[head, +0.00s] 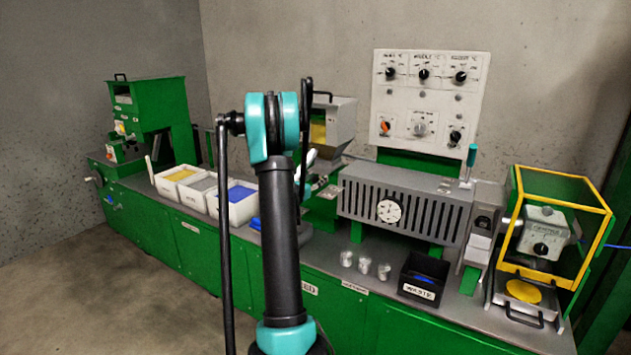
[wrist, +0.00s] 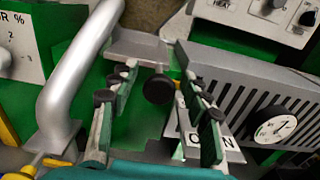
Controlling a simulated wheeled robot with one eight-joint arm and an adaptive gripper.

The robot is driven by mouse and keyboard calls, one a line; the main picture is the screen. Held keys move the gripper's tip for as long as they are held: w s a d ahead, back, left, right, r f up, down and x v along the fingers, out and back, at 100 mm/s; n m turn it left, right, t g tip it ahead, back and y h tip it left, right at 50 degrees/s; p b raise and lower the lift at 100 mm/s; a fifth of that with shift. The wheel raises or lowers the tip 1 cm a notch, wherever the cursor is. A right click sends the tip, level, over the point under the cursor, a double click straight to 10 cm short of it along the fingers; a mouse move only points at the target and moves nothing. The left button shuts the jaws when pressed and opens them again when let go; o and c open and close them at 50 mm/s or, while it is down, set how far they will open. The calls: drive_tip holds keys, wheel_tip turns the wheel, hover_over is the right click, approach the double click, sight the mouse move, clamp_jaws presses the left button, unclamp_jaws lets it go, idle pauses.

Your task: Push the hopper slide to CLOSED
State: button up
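The slide's round black knob (wrist: 158,90) shows in the wrist view between the two fingers of my gripper (wrist: 156,72). The fingers are spread, one on each side of the knob, with visible gaps. Whether the knob lies at fingertip depth or beyond is unclear. A white label (wrist: 200,138), partly covered by the right finger, seems to read OPEN. The CLOSED marking is not readable. In the head view, the grey hopper (head: 341,115) with a yellow window stands right of my arm, which hides the slide and most of my gripper.
A thick grey pipe (wrist: 72,85) stands close left of my fingers in the wrist view. A slotted grey housing (head: 400,205) with a round gauge is to the right. White bins (head: 238,208), metal cups (head: 364,266) and a black waste box (head: 422,280) sit on the bench.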

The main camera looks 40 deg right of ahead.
drive_tip(key=v, duration=1.2)
idle(0.4)
drive_tip(key=shift+s+a, duration=0.1)
drive_tip(key=s+a+f+m+g+y, duration=0.1)
drive_tip(key=s+a+f+m+y, duration=0.3)
drive_tip(key=s+a+m, duration=0.3)
drive_tip(key=s+a+f+m+y, duration=0.5)
drive_tip(key=s+a, duration=0.5)
drive_tip(key=a, duration=0.7)
drive_tip(key=s+a+f+m+g+y, duration=0.1)
drive_tip(key=s+a+f+m+y, duration=0.4)
drive_tip(key=a+m, duration=0.5)
drive_tip(key=s+a+y, duration=0.2)
drive_tip(key=s+a, duration=0.1)
drive_tip(key=shift+s+g+y, duration=0.25)
drive_tip(key=shift+g+y, duration=0.05)
